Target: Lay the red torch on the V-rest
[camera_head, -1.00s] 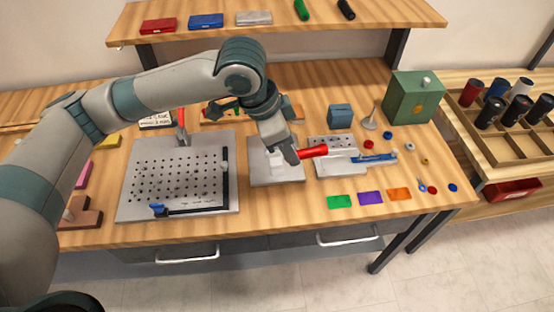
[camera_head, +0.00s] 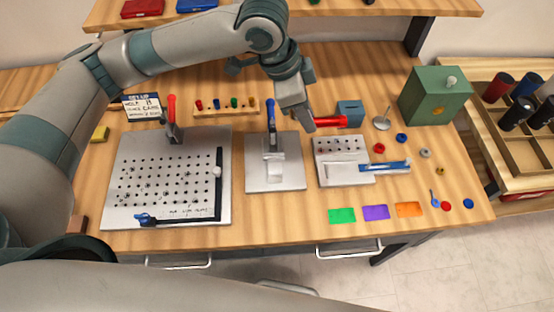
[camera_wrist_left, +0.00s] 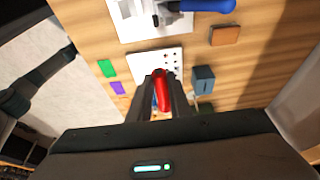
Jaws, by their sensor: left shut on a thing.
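My left gripper (camera_head: 304,124) is shut on the red torch (camera_head: 329,121), which points right, level or nearly so, above the back middle of the bench. In the left wrist view the torch (camera_wrist_left: 160,90) sits between the two fingers, with the small holed plate (camera_wrist_left: 157,63) beyond it. I cannot tell for sure which fixture is the V-rest. One candidate is the pale block (camera_head: 274,168) on the middle grey plate, behind which a blue-handled clamp (camera_head: 271,113) stands. The other is the small holed plate (camera_head: 328,173) to its right. My right gripper is out of view.
A large holed plate (camera_head: 125,208) with a red-handled clamp (camera_head: 172,112) lies left. A blue-grey block (camera_head: 350,112) and a green box (camera_head: 434,95) stand behind and right of the torch. Coloured cards (camera_head: 375,212) lie along the front. A sorting tray (camera_head: 524,161) is far right.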

